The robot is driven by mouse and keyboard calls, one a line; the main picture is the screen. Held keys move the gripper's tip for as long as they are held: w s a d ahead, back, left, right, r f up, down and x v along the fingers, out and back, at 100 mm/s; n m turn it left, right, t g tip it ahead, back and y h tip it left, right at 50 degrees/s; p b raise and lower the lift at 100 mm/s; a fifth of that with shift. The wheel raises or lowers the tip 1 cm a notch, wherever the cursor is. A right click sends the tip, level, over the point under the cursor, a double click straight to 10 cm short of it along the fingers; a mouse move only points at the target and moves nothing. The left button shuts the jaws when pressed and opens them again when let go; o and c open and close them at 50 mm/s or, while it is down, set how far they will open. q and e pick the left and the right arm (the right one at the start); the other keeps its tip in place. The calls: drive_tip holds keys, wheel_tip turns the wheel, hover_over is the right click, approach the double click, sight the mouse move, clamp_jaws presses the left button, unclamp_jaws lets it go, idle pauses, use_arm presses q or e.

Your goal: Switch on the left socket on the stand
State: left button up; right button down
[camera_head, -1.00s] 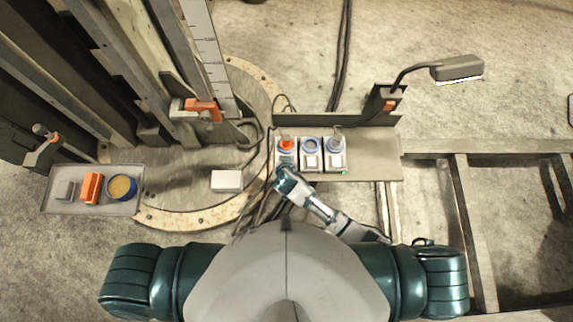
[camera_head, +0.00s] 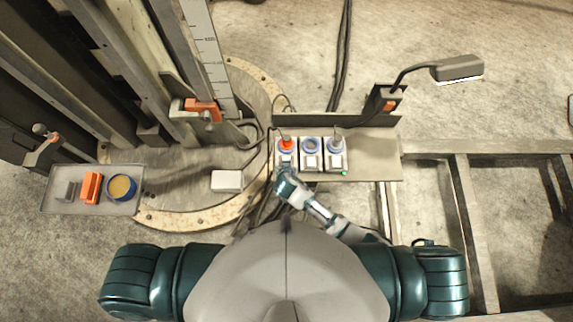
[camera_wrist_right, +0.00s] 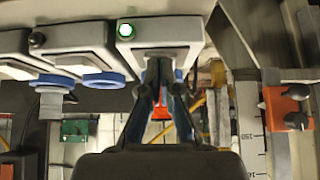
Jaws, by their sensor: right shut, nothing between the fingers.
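Three sockets stand in a row on the stand (camera_head: 385,165). The left socket (camera_head: 286,158) holds an orange plug (camera_head: 286,144). In the right wrist view the left socket (camera_wrist_right: 170,33) has a lit green lamp (camera_wrist_right: 126,30) at its corner, and the plug (camera_wrist_right: 160,104) shows behind my fingers. My right gripper (camera_head: 284,171) is shut and empty, just at the near edge of the left socket, and hides its lamp from the head view. In the right wrist view the fingers (camera_wrist_right: 158,68) close just below the socket; contact cannot be told. My left gripper is out of view.
The middle socket (camera_head: 311,159) is empty, its lamp (camera_wrist_right: 37,38) dark. The right socket (camera_head: 335,158) holds a grey plug (camera_head: 335,141) and shows a green lamp (camera_head: 344,173). A desk lamp (camera_head: 457,68) overhangs the right. A tray (camera_head: 60,203) stands far left.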

drive_tip(key=shift+r+p, duration=0.85)
drive_tip(key=v, duration=1.1)
drive_tip(key=shift+s+r, duration=0.25)
drive_tip(key=shift+r, duration=0.05)
